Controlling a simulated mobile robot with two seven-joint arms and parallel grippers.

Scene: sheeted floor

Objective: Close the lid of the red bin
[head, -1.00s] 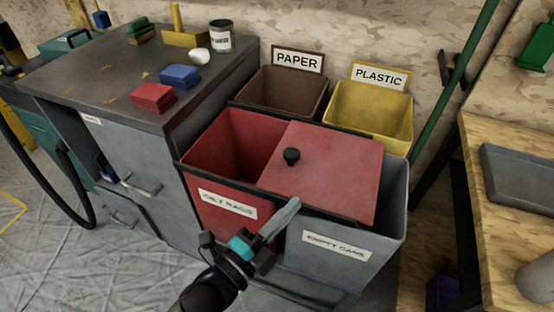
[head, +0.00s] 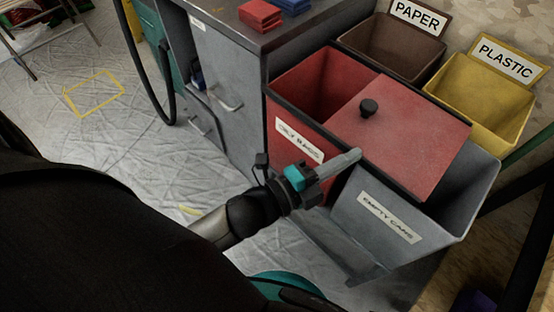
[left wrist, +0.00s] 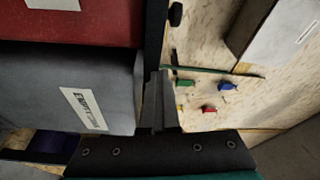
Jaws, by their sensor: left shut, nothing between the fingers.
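The red bin (head: 290,101), labelled as oily rags, is partly open in the head view. Its flat red lid (head: 410,130) with a black knob (head: 368,107) is slid to the right and lies partly over the grey empty cans bin. The left part of the red bin's opening is uncovered. My left gripper (head: 352,157) is shut and empty, in front of the bins near the lid's front edge. I cannot tell if it touches the rim. In the left wrist view the gripper (left wrist: 160,100) points along the front of the bins. My right gripper is not in view.
The grey empty cans bin (head: 376,222) stands right of the red bin. Behind are the brown paper bin (head: 378,45) and yellow plastic bin (head: 478,105). A grey cabinet (head: 228,70) adjoins on the left. The sheeted floor (head: 110,130) at left is mostly clear.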

